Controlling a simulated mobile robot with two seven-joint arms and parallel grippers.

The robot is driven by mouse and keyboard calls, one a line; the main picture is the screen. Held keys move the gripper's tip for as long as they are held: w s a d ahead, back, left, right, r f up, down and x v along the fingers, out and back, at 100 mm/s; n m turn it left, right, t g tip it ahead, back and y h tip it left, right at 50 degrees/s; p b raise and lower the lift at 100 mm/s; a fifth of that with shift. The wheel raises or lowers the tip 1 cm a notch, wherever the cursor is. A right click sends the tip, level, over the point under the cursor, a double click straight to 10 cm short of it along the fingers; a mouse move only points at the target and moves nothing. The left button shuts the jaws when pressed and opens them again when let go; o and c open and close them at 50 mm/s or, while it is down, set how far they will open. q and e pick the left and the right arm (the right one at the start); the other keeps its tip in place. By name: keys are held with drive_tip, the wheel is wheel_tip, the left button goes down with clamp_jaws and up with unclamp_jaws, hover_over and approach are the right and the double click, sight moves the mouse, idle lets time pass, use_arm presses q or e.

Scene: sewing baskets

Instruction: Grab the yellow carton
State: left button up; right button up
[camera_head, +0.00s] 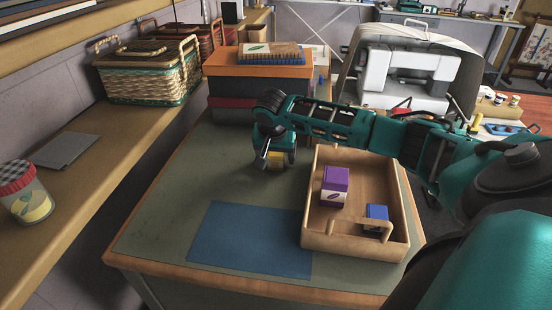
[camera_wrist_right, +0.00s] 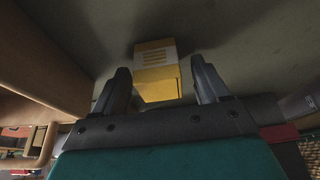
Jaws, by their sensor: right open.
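The yellow carton (camera_head: 276,160) stands on the green table top at the end of my right arm, mostly hidden by the gripper in the head view. In the right wrist view the yellow carton (camera_wrist_right: 157,73) shows with a pale lined label, between and just beyond the fingertips. My right gripper (camera_head: 268,160) is open, with its fingers on either side of the carton; I see gaps between them and it. The gripper also shows in the right wrist view (camera_wrist_right: 160,88). My left gripper is not in view.
A wooden tray (camera_head: 312,222) holds a purple carton (camera_head: 335,186) and a blue box (camera_head: 377,217), close beside my right gripper. Stacked boxes (camera_head: 235,85) stand behind it. A blue mat (camera_head: 250,240) lies in front. A sewing machine (camera_head: 408,75) stands at the back right.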

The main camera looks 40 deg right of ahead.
drive_tip(key=shift+c, duration=0.3)
drive_tip(key=c, duration=0.9)
drive_tip(key=shift+c, duration=0.5)
drive_tip(key=shift+r, duration=0.1)
